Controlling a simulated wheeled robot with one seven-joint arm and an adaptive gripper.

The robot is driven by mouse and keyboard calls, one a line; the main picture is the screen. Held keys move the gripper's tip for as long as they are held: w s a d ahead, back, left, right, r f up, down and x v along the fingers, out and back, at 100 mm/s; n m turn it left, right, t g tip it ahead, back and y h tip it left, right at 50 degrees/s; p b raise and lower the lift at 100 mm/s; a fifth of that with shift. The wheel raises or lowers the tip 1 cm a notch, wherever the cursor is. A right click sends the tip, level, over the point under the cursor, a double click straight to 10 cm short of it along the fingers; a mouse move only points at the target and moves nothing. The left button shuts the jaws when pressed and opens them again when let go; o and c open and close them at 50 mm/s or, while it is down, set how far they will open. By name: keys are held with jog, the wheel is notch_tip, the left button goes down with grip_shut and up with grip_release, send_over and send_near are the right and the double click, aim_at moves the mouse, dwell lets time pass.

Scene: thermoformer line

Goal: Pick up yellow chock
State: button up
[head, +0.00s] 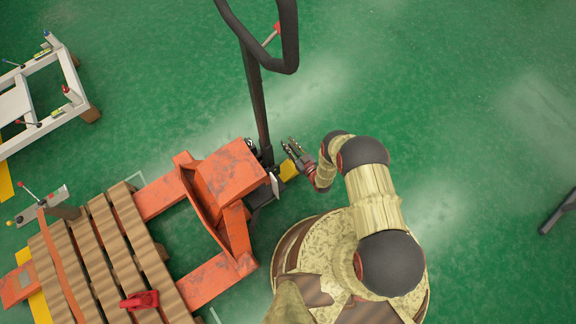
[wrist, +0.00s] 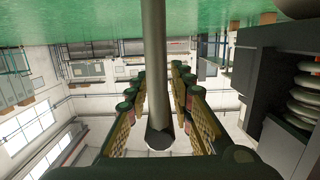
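The yellow chock (head: 288,169) is a small yellow block on the green floor, beside the front end of the orange pallet jack. In the head view my gripper (head: 290,145) appears just above it in the picture, with its fingers pointing left toward the jack's dark handle shaft. The height gap between gripper and chock cannot be told. In the wrist view my gripper (wrist: 155,75) has its fingers apart, with a grey pole (wrist: 154,40) showing between them. I cannot tell whether they touch the pole. I cannot make out the chock in the wrist view.
The orange pallet jack (head: 228,172) stands left of my gripper, its dark handle (head: 259,100) rising close to the fingers. A wooden pallet (head: 110,245) with a red item (head: 140,300) is at lower left. A white frame (head: 30,95) stands upper left. Green floor at right is mostly clear.

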grip_shut()
dwell(0.8)
jog(key=shift+r, duration=0.1)
